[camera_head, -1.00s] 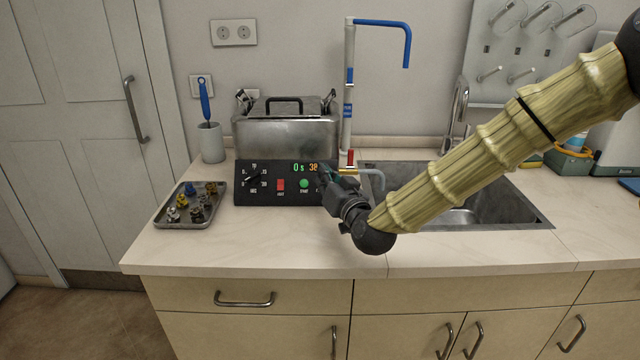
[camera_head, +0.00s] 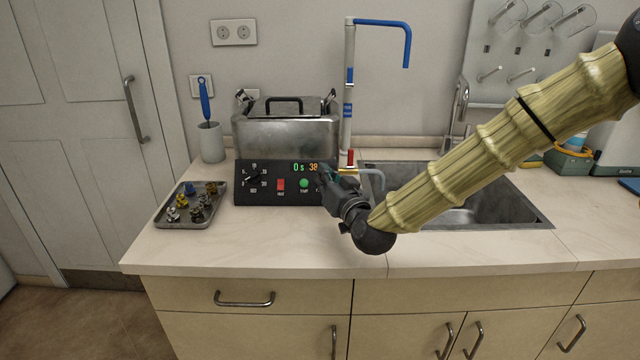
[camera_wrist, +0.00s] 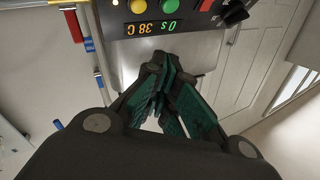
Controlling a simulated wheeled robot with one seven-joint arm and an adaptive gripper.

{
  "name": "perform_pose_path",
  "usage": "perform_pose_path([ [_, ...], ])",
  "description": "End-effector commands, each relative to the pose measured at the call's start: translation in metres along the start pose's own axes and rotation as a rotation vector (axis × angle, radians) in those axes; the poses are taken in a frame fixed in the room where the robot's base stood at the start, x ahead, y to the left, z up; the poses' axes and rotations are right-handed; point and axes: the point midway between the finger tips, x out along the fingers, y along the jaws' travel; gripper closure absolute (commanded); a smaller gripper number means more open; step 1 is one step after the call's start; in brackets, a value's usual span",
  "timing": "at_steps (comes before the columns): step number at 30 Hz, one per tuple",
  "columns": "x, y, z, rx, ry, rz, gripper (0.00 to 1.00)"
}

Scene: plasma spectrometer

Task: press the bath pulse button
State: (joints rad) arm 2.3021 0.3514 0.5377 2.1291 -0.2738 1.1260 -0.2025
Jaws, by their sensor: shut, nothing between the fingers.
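The ultrasonic-type steel bath (camera_head: 285,135) stands on the counter with a black control panel (camera_head: 240,195) on its front. The panel has a dial (camera_head: 254,179), a red switch (camera_head: 281,186), a green button (camera_head: 304,184) and a lit display (camera_head: 305,167) reading 0 s and 38. The wrist view shows the green button (camera_wrist: 168,6) and a yellow button (camera_wrist: 138,6) beside it. The yellow button is hidden behind my gripper in the head view. The labels are too small to read surely. My gripper (camera_head: 322,174) is shut and empty, close to the panel's right end; contact cannot be told.
A tray (camera_head: 165,222) of several small parts lies left of the panel. A sink (camera_head: 520,217) is on the right. A small tap with a red handle (camera_head: 350,158) and a blue-tipped pipe (camera_head: 348,90) stand near my gripper. The counter's front strip is clear.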

Motion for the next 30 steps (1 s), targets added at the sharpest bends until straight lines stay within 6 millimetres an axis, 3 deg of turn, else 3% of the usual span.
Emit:
perform_pose_path([
  [11,0.0,-0.008,-0.005,-0.036,-0.021,-0.032,1.0],
  [19,-0.005,-0.025,-0.015,-0.184,-0.119,-0.152,1.0],
  [30,-0.018,-0.024,-0.023,-0.346,-0.249,-0.255,1.0],
])
